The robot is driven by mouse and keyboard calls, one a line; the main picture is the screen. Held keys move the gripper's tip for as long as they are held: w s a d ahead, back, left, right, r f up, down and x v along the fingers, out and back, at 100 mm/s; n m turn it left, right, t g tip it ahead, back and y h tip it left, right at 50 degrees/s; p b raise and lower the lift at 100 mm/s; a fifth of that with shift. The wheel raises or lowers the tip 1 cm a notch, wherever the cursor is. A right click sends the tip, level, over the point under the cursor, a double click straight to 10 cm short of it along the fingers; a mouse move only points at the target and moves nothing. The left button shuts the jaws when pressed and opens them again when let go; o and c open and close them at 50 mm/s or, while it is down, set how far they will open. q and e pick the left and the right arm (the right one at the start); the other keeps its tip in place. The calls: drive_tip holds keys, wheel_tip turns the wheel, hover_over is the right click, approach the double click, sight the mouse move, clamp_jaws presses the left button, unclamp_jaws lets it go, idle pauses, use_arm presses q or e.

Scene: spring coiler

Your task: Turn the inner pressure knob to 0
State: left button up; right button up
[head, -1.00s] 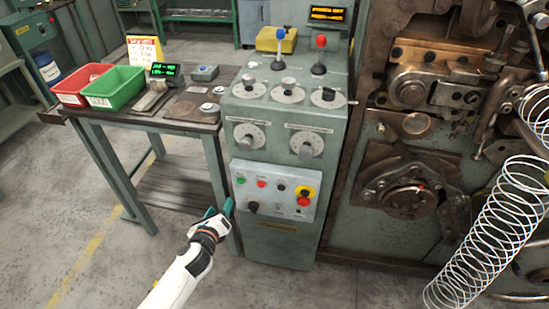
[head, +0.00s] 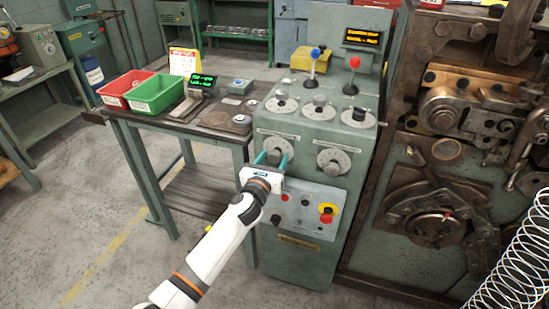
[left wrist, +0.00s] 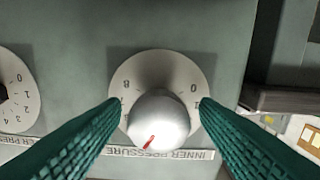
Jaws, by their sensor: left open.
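The inner pressure knob (left wrist: 158,120) is a silver knob on a white numbered dial (left wrist: 122,84), centred in the left wrist view. Its red mark points down and slightly left there, while the 0 is at the dial's upper right. The INNER PRESSURE label lies below the dial in that view. My left gripper (head: 271,158) is open at the left dial of the cabinet front in the head view. Its teal fingers (left wrist: 160,104) lie on either side of the knob, with a gap visible on each side. My right gripper is not in view.
A second dial (head: 333,161) sits beside it, also at the left edge of the wrist view (left wrist: 16,92). Levers and more dials stand above. A table with bins (head: 155,92) is left.

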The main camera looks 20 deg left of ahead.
use_arm(q)
drive_tip(key=shift+w, duration=0.6)
drive_tip(key=c, duration=1)
